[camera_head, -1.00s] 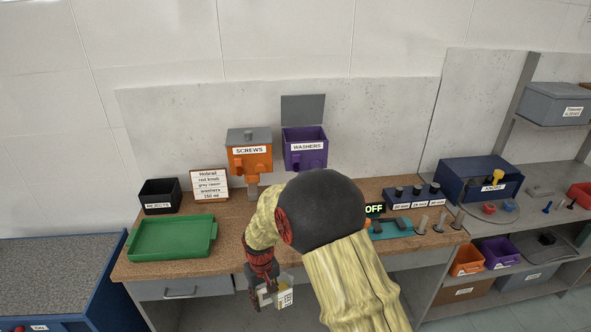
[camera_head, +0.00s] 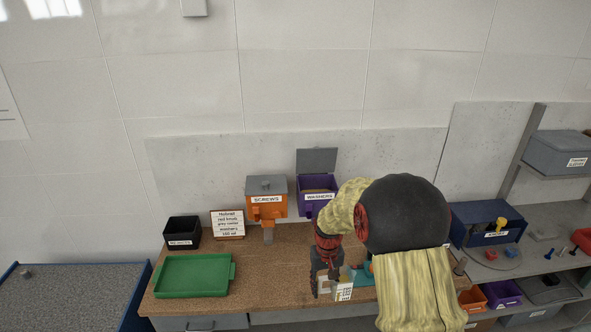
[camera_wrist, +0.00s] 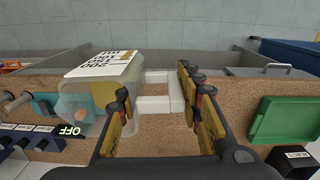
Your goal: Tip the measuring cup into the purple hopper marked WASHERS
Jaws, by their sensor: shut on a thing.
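The purple hopper (camera_head: 304,207) marked WASHERS is at the back of the bench in the head view. Its grey lid stands open, and something tan shows inside. My arm hides part of its right side. My gripper (camera_head: 328,285) is in front of and below the hopper, pointing down over the bench. The measuring cup (camera_head: 345,291) hangs at its fingers. In the wrist view the cup (camera_wrist: 82,100) is clear, with a white scale label and some yellowish content. My gripper (camera_wrist: 163,110) is shut on its white handle. The cup looks about upright.
An orange SCREWS hopper (camera_head: 267,212) stands just left of the purple one, its lid down. A sign (camera_head: 228,225), a black rejects bin (camera_head: 182,232) and a green tray (camera_head: 192,276) are further left. A teal device (camera_wrist: 45,107) with an OFF display is near the cup.

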